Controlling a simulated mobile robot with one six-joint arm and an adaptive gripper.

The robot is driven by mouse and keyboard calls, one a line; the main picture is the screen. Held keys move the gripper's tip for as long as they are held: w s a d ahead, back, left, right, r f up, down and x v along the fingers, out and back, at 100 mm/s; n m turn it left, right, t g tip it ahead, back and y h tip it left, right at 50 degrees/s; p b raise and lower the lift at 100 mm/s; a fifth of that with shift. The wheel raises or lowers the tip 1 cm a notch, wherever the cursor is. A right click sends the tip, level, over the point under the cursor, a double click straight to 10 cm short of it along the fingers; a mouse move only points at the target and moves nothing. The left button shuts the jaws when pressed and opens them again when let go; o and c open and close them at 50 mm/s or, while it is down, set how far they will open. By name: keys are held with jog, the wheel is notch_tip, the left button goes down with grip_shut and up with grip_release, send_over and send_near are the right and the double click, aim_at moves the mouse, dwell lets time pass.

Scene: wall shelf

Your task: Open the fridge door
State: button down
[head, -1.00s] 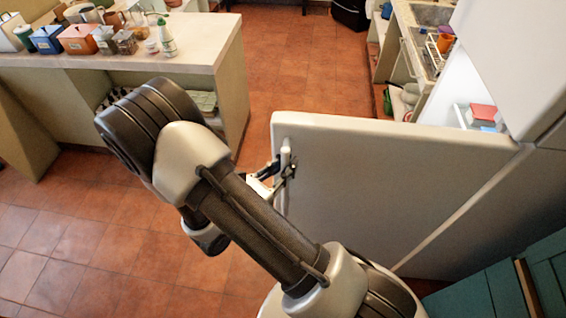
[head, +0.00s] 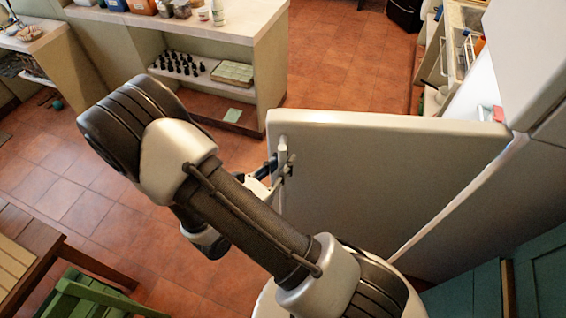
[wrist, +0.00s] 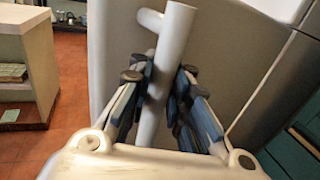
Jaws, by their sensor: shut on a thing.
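The white fridge door (head: 390,175) stands swung open, its outer face towards me in the head view. Its handle (head: 281,160) is a pale vertical bar near the door's left edge. The fridge body (head: 520,65) is at the right. My gripper (head: 272,176) is at the handle, partly hidden behind my arm. In the wrist view the handle (wrist: 172,45) runs between the two blue-padded fingers of my gripper (wrist: 164,98), which are shut on it. The door (wrist: 115,60) fills the area behind the handle.
A counter (head: 240,28) with bottles on top and shelves below stands at the upper left. A wooden table (head: 25,250) and a green chair (head: 95,290) are at the lower left. Teal cabinets (head: 480,285) are at the lower right. Tiled floor (head: 330,65) lies clear beyond the door.

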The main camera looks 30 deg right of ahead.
jog(key=shift+w+a+r, duration=0.1)
jog(key=shift+w, duration=0.1)
jog(key=c, duration=1.7)
grip_release()
jog(key=shift+a, duration=0.15)
jog(key=shift+o, duration=1.1)
jog(key=shift+s, duration=0.1)
jog(key=v, duration=1.1)
jog(key=shift+s+a, duration=0.15)
jog(key=shift+a, duration=0.25)
